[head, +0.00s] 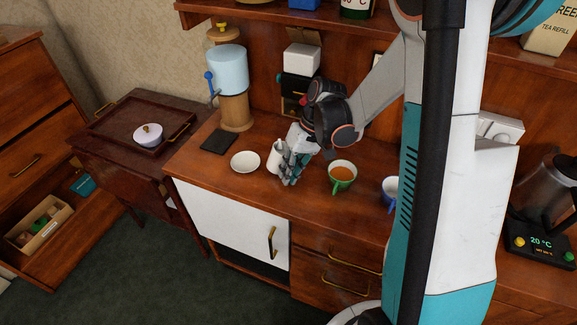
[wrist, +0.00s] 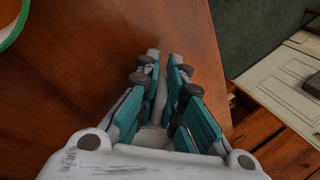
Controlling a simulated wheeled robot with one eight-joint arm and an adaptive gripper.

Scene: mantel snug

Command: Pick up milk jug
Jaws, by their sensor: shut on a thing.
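The milk jug (head: 276,159) is a small white vessel at the front left of the wooden counter, right of a white saucer. My gripper (head: 291,168) is shut on it from the right, and its fingers cover part of the jug. In the wrist view my gripper (wrist: 163,75) has its teal-padded fingers close together, with a pale strip of the jug (wrist: 159,100) between them. I cannot tell whether the jug touches the counter.
A white saucer (head: 245,162) lies left of the jug. A green cup of tea (head: 342,176) stands to the right, with a blue cup (head: 390,191) beyond. A water dispenser (head: 228,72) and dark mat (head: 219,141) are behind left. The counter's front edge is close.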

